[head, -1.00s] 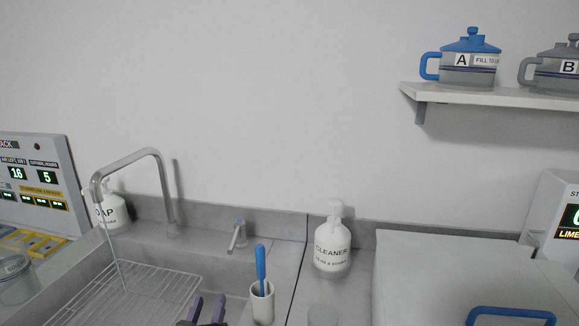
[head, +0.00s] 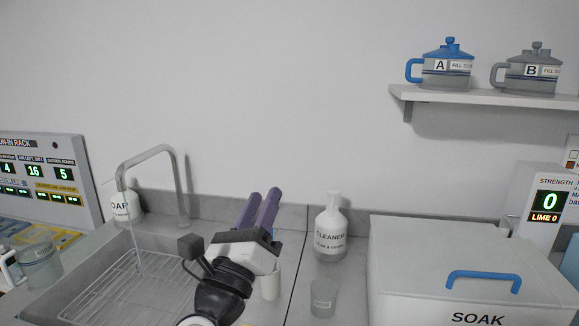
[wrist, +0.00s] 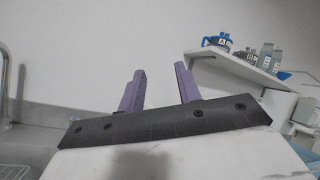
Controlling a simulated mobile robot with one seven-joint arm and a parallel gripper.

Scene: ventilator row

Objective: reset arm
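My gripper (head: 262,194) is raised in front of the counter in the head view, between the sink and the cleaner bottle. Its two purple fingers point up and away, toward the grey wall. In the wrist view my gripper (wrist: 160,68) has its fingers well apart with only wall showing between them. It is open and empty. It covers part of the white cup (head: 270,285) behind it, and the blue brush seen there earlier is hidden.
The sink with a wire rack (head: 135,290) and faucet (head: 182,190) is at left. The cleaner bottle (head: 330,230), a clear cup (head: 323,298) and the white SOAK box (head: 420,290) stand right. A wall shelf (head: 480,97) holds two lidded pots. Space above the counter is open.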

